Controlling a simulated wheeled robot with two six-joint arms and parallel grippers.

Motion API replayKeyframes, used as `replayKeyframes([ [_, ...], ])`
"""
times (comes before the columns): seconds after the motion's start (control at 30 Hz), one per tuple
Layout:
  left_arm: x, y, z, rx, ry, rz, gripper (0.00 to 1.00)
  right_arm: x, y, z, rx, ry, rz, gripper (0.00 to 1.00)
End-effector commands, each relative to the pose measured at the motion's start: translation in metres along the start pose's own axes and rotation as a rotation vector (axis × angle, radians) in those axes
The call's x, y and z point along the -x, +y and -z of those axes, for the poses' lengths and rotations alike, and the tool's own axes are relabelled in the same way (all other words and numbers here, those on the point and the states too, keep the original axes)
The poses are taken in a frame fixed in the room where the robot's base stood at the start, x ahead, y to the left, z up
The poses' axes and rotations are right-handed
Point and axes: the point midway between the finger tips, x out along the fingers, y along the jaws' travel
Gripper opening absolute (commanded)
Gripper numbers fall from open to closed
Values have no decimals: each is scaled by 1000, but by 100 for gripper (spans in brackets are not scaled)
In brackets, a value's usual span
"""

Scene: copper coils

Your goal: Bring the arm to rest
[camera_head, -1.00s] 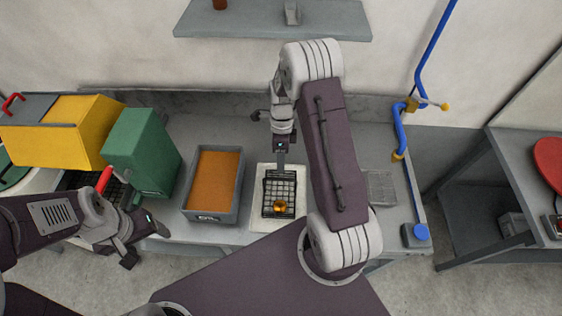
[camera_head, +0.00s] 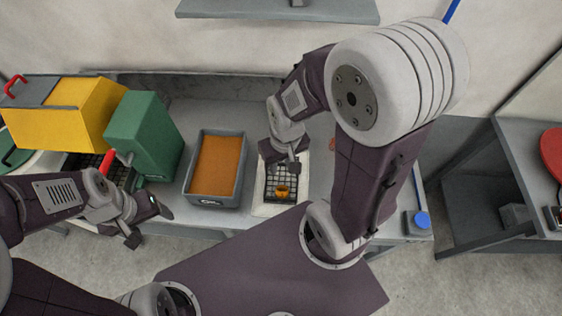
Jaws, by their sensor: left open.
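My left gripper (camera_head: 147,226) is open and empty at the lower left, in front of the green box. My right arm bends high over the table's right part. My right gripper (camera_head: 286,157) hangs above the back of a black wire basket (camera_head: 270,196). Its fingers are small and partly hidden, so I cannot tell whether they are open or shut.
A grey tray with an orange-brown filling (camera_head: 217,166) stands left of the basket. A green box (camera_head: 144,132) and a yellow box (camera_head: 61,112) stand further left. A blue-topped grey block (camera_head: 418,223) is at the right corner. The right arm hides much of the table's right side.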

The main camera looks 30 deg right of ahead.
Motion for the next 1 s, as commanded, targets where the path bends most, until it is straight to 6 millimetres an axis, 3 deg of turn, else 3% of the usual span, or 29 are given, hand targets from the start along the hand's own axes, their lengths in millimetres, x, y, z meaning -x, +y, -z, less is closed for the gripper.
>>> replayKeyframes([
  [0.17,-13,0,-1,0,0,0,71,-13,0,-1,-3,-1,0,32],
  [0.27,-44,-1,-4,0,0,0,71,-45,1,-4,-4,-1,0,32],
  [0.4,-103,-2,-11,0,-1,0,71,-103,2,-11,-4,-2,0,32],
  [0.5,-127,-2,-14,0,-1,0,71,-127,2,-13,-5,-2,0,32],
  [1.0,-119,-2,-12,0,0,0,71,-119,2,-12,-5,-1,0,32],
])
